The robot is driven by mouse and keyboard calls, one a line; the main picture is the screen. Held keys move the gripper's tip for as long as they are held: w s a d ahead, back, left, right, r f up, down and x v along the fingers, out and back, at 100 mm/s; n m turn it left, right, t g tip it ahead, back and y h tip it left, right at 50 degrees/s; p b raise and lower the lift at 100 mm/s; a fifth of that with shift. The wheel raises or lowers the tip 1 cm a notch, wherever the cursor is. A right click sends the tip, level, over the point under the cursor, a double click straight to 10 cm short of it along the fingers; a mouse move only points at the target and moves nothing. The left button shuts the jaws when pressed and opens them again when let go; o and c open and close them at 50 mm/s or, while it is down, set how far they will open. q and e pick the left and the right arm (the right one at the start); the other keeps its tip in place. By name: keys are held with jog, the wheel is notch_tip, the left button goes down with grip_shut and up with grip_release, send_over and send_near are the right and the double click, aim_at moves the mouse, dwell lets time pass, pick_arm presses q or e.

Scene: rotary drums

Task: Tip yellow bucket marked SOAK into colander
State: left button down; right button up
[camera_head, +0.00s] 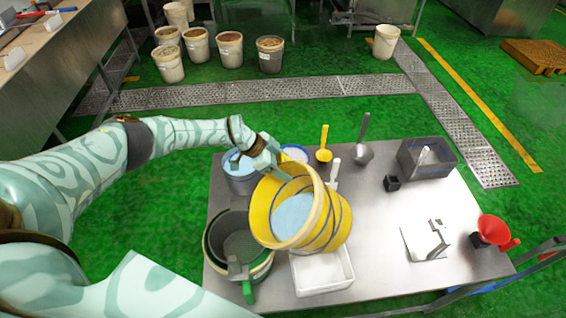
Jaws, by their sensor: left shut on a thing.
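A yellow bucket (325,222) is tipped to the left, its wide mouth facing left and toward me, with light blue content showing inside. I cannot read a SOAK mark on it. My left gripper (272,172) is shut on its upper left rim. Below and left of the mouth stands a round vessel with a dark green rim and a grey inside (240,243); it may be the colander, but I cannot make out holes. No stream between the two is visible.
The steel table (370,225) also carries a white tray (322,271), a grey-blue bucket (240,180), a yellow scoop (324,146), a ladle (364,150), a grey bin (427,160) and a red funnel (494,229). The table's middle right is mostly clear.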

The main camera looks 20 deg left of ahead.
pick_arm(q)
jog(key=shift+h+b, duration=0.3)
jog(key=shift+s+a+f+t+h+b, duration=0.1)
jog(key=shift+a+f+t+h+b, duration=0.1)
jog(key=shift+t+h+b, duration=0.25)
jog(key=shift+s+a+f+h+b, duration=0.1)
jog(key=shift+a+f+h+b, duration=0.2)
jog(key=shift+b, duration=1.25)
jog(key=shift+s+a+t+h+b, duration=0.15)
jog(key=shift+a+t+h+b, duration=0.25)
jog(key=shift+b, duration=0.95)
jog(key=shift+s+a+t+h+b, duration=0.15)
jog(key=shift+h+b, duration=0.4)
jog(key=shift+b, duration=0.75)
jog(key=shift+s+a+f+t+h+b, duration=0.15)
jog(key=shift+s+a+t+h+b, duration=0.25)
jog(key=shift+b, duration=1.45)
jog(key=shift+s+a+f+t+h+b, duration=0.15)
jog(key=shift+a+h+b, duration=0.35)
jog(key=shift+b, duration=1.35)
